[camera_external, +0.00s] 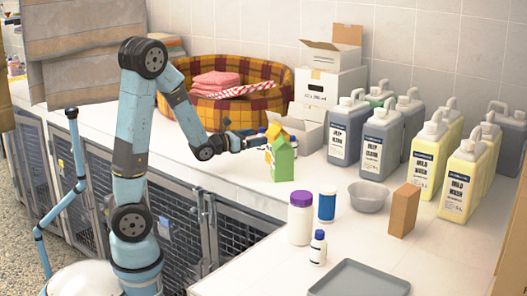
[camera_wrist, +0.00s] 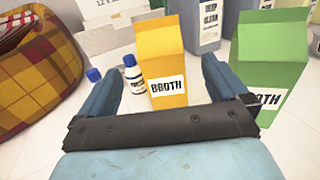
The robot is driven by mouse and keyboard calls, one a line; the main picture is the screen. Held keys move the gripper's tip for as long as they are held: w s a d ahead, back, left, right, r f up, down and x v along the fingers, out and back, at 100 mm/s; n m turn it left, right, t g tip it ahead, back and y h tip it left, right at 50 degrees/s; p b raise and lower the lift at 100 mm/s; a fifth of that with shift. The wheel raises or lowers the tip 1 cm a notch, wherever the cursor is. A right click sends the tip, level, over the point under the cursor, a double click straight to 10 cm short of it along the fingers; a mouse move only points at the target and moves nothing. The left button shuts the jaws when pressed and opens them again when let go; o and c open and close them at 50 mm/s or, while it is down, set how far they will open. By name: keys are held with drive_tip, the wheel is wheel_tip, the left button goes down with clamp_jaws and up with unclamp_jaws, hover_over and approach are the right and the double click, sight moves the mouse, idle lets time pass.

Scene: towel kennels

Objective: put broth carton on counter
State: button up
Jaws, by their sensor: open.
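An orange carton labelled BROTH (camera_wrist: 163,62) stands upright on the counter (camera_external: 240,178), between the lines of my gripper's two fingers in the wrist view. My gripper (camera_wrist: 160,75) is open, with a gap on the carton's left and little gap on its right. I cannot tell how far the fingers reach along its sides. A green carton, also labelled BROTH (camera_wrist: 268,60), stands just outside the right finger. In the external view the green carton (camera_external: 281,162) stands in front and mostly hides the orange one (camera_external: 274,131). My gripper (camera_external: 262,138) is low beside them.
A small white bottle with a blue cap (camera_wrist: 134,78) stands left of the orange carton. A plaid basket (camera_external: 262,72) and boxes (camera_external: 328,90) are behind. Several jugs (camera_external: 380,140) stand right. A purple-lidded jar (camera_external: 300,220), bowl (camera_external: 368,197) and grey tray (camera_external: 358,280) are nearer.

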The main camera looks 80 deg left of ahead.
drive_tip(key=s+d+r+n+g+h, duration=0.25)
drive_tip(key=d+n+g, duration=0.25)
drive_tip(key=d+n, duration=1.1)
drive_tip(key=s+d+r+n+g+h, duration=0.1)
drive_tip(key=s+d+n+g+h, duration=0.1)
drive_tip(key=s+d+n, duration=0.5)
drive_tip(key=s+d+r+n+g+h, duration=0.1)
drive_tip(key=s+d+n+g, duration=0.3)
drive_tip(key=s+d+n, duration=0.4)
drive_tip(key=shift+s+d+r+n+h, duration=0.3)
drive_tip(key=shift+s+d+h, duration=0.35)
drive_tip(key=shift+s+d, duration=0.3)
drive_tip(key=shift+a, duration=0.1)
